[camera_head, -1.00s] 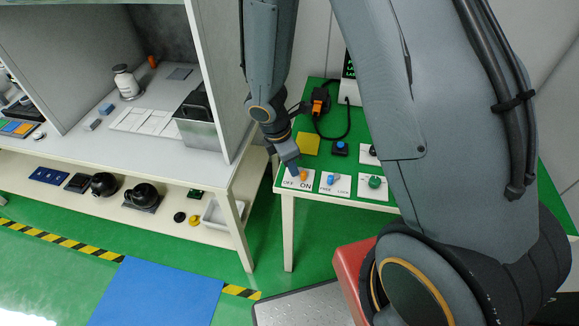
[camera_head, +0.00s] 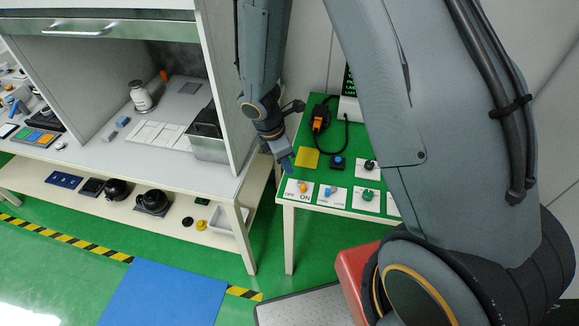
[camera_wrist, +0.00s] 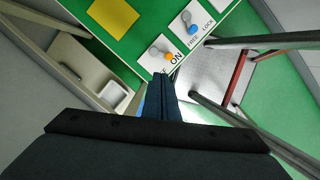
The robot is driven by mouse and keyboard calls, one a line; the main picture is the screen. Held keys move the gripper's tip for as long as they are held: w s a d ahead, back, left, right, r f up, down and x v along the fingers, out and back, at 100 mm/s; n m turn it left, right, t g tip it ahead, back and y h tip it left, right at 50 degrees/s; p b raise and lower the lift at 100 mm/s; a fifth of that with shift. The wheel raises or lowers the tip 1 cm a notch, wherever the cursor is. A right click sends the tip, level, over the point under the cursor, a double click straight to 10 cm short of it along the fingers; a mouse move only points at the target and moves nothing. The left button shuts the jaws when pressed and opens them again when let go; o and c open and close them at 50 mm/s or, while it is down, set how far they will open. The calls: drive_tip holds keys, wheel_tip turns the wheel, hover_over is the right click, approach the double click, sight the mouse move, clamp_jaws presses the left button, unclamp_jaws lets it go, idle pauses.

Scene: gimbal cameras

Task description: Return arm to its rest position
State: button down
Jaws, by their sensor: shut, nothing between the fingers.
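My gripper (camera_head: 287,165) hangs above the front left corner of the green table (camera_head: 308,148) in the head view. Its fingers are shut with nothing between them. In the wrist view my gripper (camera_wrist: 163,80) points at the white OFF/ON switch plate (camera_wrist: 160,57) with an orange-tipped lever. In the head view that plate (camera_head: 298,190) lies just below the fingertips, and the gripper looks apart from it. Beside it is the FREE/LOCK plate (camera_head: 330,195) with a blue knob. My upper arm fills much of the right side of the head view.
The green table also bears a yellow square (camera_head: 305,158), a blue button box (camera_head: 338,162), a green knob plate (camera_head: 367,198) and an orange-black device (camera_head: 320,118) with a cable. A grey cabinet wall (camera_head: 228,110) stands close on the left. Green floor lies in front.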

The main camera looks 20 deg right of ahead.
drive_tip(key=shift+a+r, duration=0.2)
drive_tip(key=shift+r, duration=0.5)
